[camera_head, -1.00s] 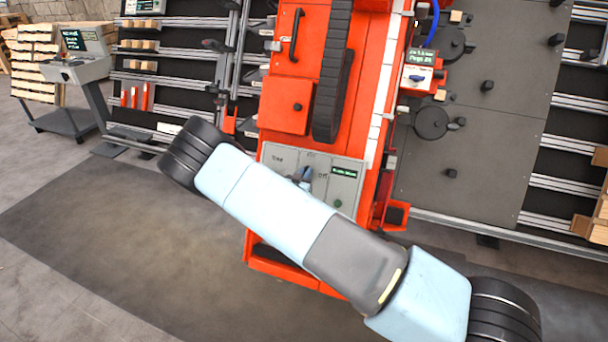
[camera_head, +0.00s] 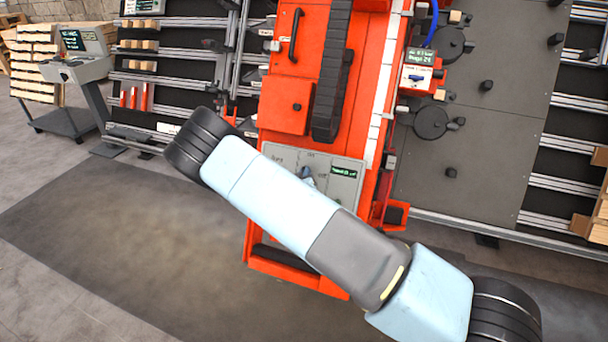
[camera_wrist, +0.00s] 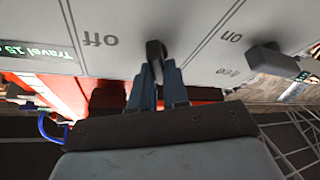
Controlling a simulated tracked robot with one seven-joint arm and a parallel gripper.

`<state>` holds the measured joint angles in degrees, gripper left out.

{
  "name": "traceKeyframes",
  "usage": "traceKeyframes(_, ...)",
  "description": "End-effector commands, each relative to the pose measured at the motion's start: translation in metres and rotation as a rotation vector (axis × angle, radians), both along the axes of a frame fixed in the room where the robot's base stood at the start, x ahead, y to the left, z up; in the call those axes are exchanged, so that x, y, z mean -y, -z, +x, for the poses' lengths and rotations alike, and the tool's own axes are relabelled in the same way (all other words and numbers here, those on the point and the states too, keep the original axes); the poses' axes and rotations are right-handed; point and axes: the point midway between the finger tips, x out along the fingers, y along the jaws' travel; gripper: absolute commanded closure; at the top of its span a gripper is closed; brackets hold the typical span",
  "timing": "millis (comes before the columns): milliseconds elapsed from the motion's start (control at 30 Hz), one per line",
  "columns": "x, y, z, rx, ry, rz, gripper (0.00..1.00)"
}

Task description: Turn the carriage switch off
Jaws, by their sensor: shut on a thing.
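The grey control panel (camera_head: 343,172) sits low on the orange carriage (camera_head: 290,95) in the head view, partly covered by my arm. In the wrist view the panel (camera_wrist: 130,25) is upside down, with an "off" label left of a dark switch handle (camera_wrist: 154,48) and an "on" label to its right, past a dividing line. My gripper (camera_wrist: 158,68) is shut on this handle, with its blue fingers close on both sides. The handle also shows in the head view (camera_head: 307,172), small and partly hidden. A green display reading "Travel 15" (camera_wrist: 36,50) is on the panel.
A second grey knob or block (camera_wrist: 270,60) sticks out from the panel at right in the wrist view. A small switch box (camera_head: 416,78) is higher on the carriage. A console (camera_head: 78,68) stands at far left. Open floor (camera_head: 110,250) lies at lower left.

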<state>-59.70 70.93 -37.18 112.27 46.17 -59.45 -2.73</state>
Motion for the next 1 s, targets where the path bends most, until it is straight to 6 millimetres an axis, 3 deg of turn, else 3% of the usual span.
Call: traceKeyframes(1000, -0.0023, -0.0011, 0.0024, -0.267, -0.429, -0.752, 1.0)
